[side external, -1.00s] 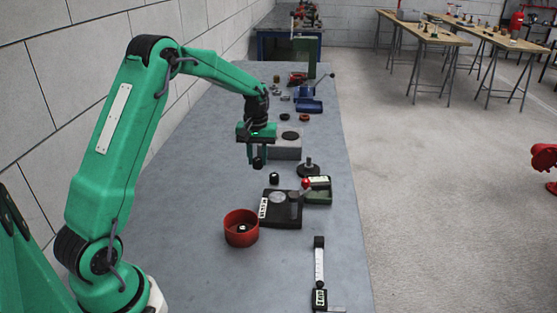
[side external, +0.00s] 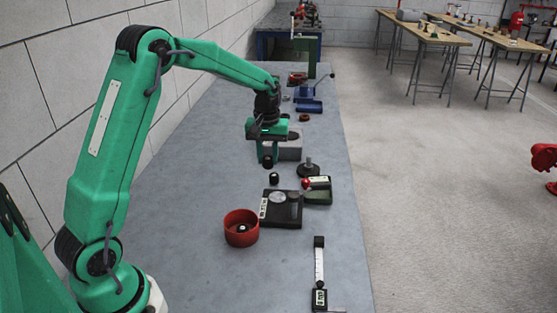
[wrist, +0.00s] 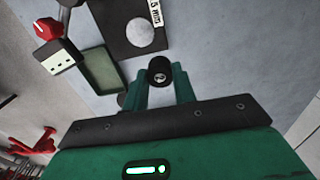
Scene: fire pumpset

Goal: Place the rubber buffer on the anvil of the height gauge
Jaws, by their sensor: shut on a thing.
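A black cylindrical rubber buffer (side external: 267,162) is held at the tips of my gripper (side external: 267,156), above the bench. In the wrist view the buffer (wrist: 160,69) shows its round end between the two green fingers of my gripper (wrist: 161,82). The height gauge (side external: 284,218) has a black base with a label. Its round pale anvil (side external: 278,197) is bare, and the anvil (wrist: 139,33) also shows in the wrist view, ahead of the buffer. My gripper is behind the gauge in the side view, apart from it.
A red bowl (side external: 241,229) stands in front left.

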